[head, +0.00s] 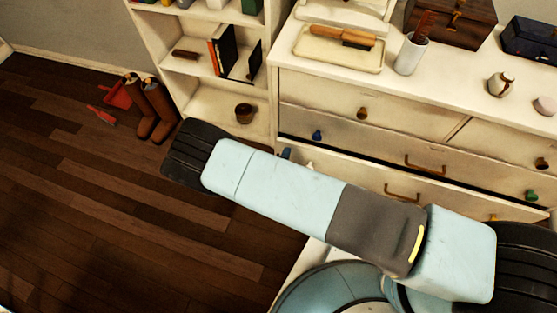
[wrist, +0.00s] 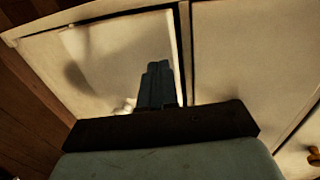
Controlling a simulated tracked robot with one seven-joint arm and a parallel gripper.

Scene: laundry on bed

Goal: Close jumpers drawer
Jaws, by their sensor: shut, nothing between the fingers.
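The cream dresser (head: 300,100) stands on the right in the head view. A dark gap runs along the top of a lower drawer front (head: 350,178) with a brass handle, so this drawer appears to stand a little open. No label tells me which is the jumpers drawer. My arm covers much of the lower front. In the wrist view my gripper (wrist: 158,66) is shut and empty in front of a pale panel (wrist: 110,60), with a shadow beside it. A small white knob (wrist: 128,104) shows left of the fingers. I cannot tell whether the fingers touch the panel.
Brown boots (head: 155,108) and a red dustpan (head: 116,94) stand on the floor.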

